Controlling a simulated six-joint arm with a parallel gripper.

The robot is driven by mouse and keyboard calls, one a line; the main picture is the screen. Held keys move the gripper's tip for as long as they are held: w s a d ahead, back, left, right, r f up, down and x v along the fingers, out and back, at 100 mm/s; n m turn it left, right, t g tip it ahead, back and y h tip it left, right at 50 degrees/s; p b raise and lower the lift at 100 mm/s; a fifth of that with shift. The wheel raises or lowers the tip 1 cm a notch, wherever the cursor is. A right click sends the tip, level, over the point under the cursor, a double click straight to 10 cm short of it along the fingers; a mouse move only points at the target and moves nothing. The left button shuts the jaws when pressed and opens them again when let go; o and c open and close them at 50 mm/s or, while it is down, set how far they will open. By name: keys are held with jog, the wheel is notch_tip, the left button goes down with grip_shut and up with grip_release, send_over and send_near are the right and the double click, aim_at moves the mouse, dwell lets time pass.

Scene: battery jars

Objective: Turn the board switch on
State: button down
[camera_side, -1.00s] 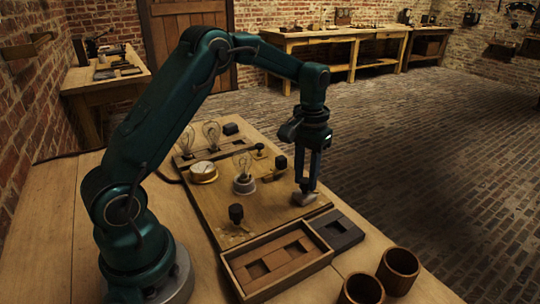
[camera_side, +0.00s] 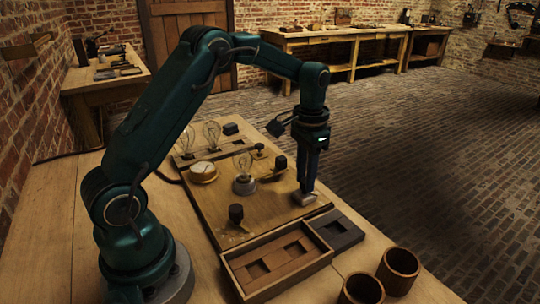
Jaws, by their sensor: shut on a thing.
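The wooden board (camera_side: 262,208) lies on the bench and carries several electrical parts. My gripper (camera_side: 306,190) points straight down over the board's right side. Its fingers are shut on a small part with a pale grey base (camera_side: 304,200), which seems to be the board switch. The fingers hide the top of this part, so I cannot tell its lever position. A bulb (camera_side: 243,163) in a round pale socket stands left of my gripper and looks unlit. A round brass-rimmed gauge (camera_side: 203,172) sits further left.
A black knob (camera_side: 236,213) stands near the board's front left. A wooden tray (camera_side: 277,262) and a dark tray (camera_side: 338,231) lie in front. Two brown cups (camera_side: 398,270) stand at the front right. More bulbs (camera_side: 211,133) are at the back.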

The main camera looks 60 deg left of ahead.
jog(key=c, duration=0.6)
grip_release()
jog(key=shift+r, duration=2.6)
